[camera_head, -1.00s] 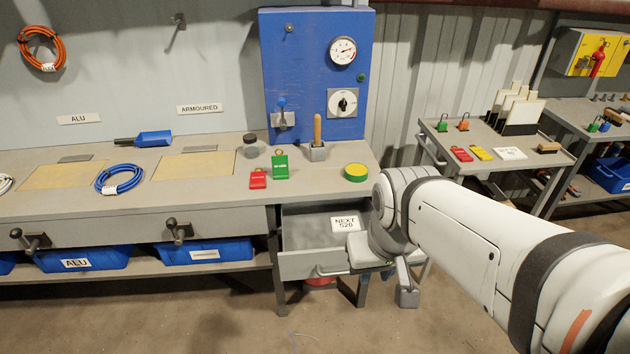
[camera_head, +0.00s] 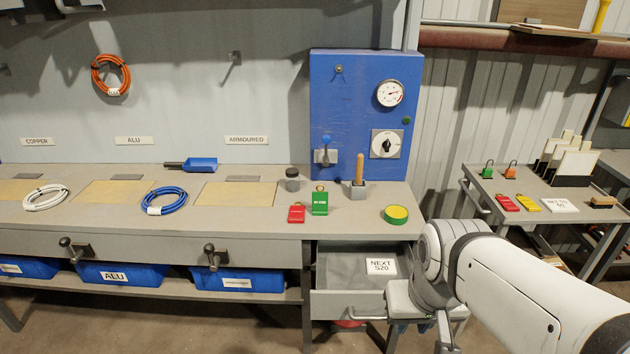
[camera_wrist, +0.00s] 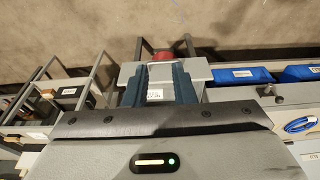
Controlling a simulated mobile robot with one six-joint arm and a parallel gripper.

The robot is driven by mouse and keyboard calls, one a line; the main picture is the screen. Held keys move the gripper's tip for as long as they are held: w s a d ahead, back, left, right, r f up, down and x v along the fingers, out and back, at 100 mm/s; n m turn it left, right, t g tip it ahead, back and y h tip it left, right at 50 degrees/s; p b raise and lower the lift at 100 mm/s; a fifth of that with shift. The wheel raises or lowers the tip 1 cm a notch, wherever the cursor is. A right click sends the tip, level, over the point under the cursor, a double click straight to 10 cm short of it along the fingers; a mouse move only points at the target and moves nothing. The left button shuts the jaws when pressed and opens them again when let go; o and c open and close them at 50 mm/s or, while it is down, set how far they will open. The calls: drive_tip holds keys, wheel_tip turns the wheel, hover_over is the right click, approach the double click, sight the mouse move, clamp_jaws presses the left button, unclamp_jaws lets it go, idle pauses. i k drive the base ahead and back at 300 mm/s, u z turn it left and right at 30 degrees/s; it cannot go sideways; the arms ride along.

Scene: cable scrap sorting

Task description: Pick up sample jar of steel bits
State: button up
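In the head view my arm is at the lower right, near the open drawer, away from the jar.
The open drawer (camera_head: 335,272) holds a "NEXT S20" card (camera_head: 381,267). A blue scoop (camera_head: 198,164) and blue cable coil (camera_head: 164,201) are left. A trolley (camera_head: 535,205) stands right.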

sight(293, 178)
drive_tip(key=k, duration=1.1)
drive_tip(key=u, duration=1)
drive_tip(key=i, duration=3.05)
drive_tip(key=z, duration=1.05)
drive_tip(key=k, duration=0.75)
drive_tip(key=z, duration=0.35)
drive_tip(key=i, duration=0.2)
drive_tip(key=u, duration=0.25)
